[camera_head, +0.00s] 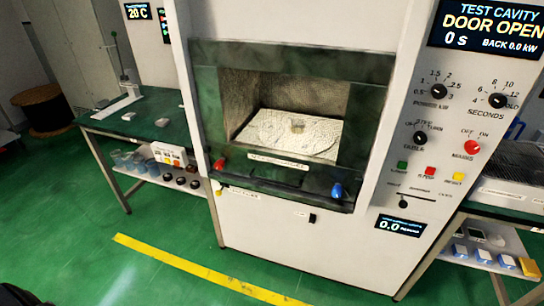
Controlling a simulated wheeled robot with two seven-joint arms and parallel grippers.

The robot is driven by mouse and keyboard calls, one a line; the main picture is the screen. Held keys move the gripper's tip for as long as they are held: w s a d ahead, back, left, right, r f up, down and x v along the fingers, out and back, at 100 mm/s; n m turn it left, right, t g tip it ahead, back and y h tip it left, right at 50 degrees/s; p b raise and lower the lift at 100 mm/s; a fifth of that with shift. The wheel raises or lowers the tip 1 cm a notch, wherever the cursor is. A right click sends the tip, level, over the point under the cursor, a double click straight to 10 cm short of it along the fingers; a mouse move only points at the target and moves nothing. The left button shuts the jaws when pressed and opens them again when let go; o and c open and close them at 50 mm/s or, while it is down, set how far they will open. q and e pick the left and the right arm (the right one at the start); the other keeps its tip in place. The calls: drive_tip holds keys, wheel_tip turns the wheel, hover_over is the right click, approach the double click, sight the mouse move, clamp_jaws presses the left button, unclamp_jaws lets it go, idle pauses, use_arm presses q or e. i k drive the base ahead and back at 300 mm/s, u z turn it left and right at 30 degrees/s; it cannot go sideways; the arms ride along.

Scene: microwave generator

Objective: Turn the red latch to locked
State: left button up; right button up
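The red latch (219,165) is a small red knob at the lower left of the dark green frame around the test cavity (292,112). Its exact turn is too small to read. A blue knob (337,190) sits at the frame's lower right. The cavity's opening shows a pale, perforated interior with a light plate (290,135) on its floor. The display (487,25) reads "DOOR OPEN". Neither gripper's fingers show. A dark shape in the bottom left corner may be part of me.
A red mains knob (473,147), black dials (439,91) and coloured buttons are on the right panel. A green-topped bench (155,115) stands at left, and another bench (510,190) at right. The green floor (150,285) in front is clear apart from a yellow line.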

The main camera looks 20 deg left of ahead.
sight(220, 164)
drive_tip(key=z, duration=0.2)
drive_tip(key=i, duration=1.3)
drive_tip(key=u, duration=0.8)
